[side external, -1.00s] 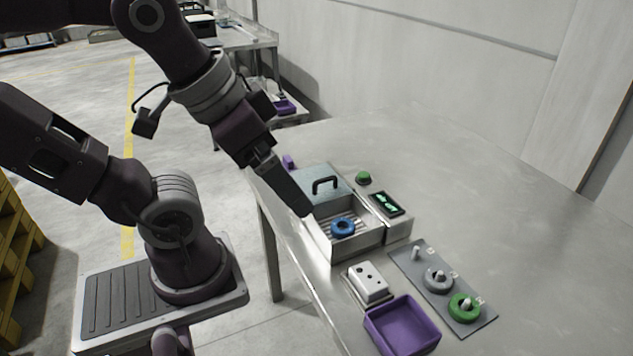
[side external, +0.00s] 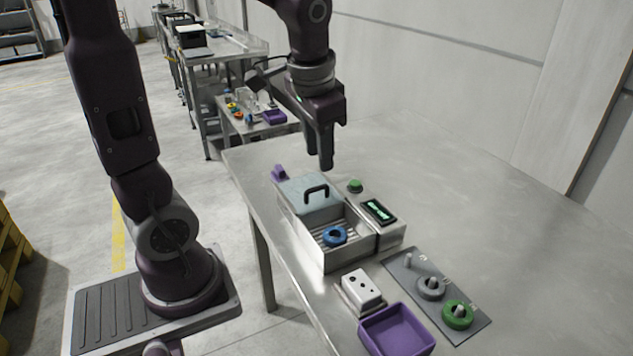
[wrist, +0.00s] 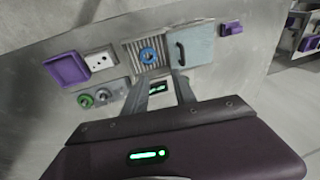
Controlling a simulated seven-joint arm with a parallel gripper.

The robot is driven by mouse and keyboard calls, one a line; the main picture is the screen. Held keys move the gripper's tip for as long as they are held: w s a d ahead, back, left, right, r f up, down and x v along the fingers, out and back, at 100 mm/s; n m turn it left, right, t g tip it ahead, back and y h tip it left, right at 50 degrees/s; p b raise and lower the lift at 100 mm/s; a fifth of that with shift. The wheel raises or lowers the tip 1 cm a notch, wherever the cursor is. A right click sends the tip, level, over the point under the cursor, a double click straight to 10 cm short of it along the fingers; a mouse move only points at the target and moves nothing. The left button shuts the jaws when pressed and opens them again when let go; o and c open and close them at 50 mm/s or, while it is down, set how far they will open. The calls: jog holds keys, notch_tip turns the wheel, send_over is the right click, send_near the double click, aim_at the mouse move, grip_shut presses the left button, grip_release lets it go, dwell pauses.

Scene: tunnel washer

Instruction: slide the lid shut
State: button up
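The washer's pale blue-grey lid (side external: 300,192) with a black arched handle (side external: 316,191) covers the far part of a metal box (side external: 345,255). The near part of the box is open, and a blue ring (side external: 334,236) lies on its ribbed floor. The wrist view also shows the lid (wrist: 200,45), its handle (wrist: 180,54) and the blue ring (wrist: 148,56). My gripper (side external: 323,164) points down above and beyond the handle, apart from it. In the wrist view its two fingers (wrist: 160,82) are spread with nothing between them.
A green button (side external: 355,186) and a lit display (side external: 379,210) sit along the box's right side. A white block with holes (side external: 362,287), a purple tray (side external: 398,332) and a grey peg plate (side external: 433,297) stand nearer. A purple piece (side external: 279,172) is behind the lid. The table's right is clear.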

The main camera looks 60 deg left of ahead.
jog(key=g, duration=0.2)
send_near(318, 187)
jog(key=f, duration=0.3)
jog(key=a+f, duration=0.1)
jog(key=f, duration=0.3)
jog(key=shift+a+f, duration=0.2)
jog(key=shift+f, duration=0.1)
grip_shut()
dwell(0.6)
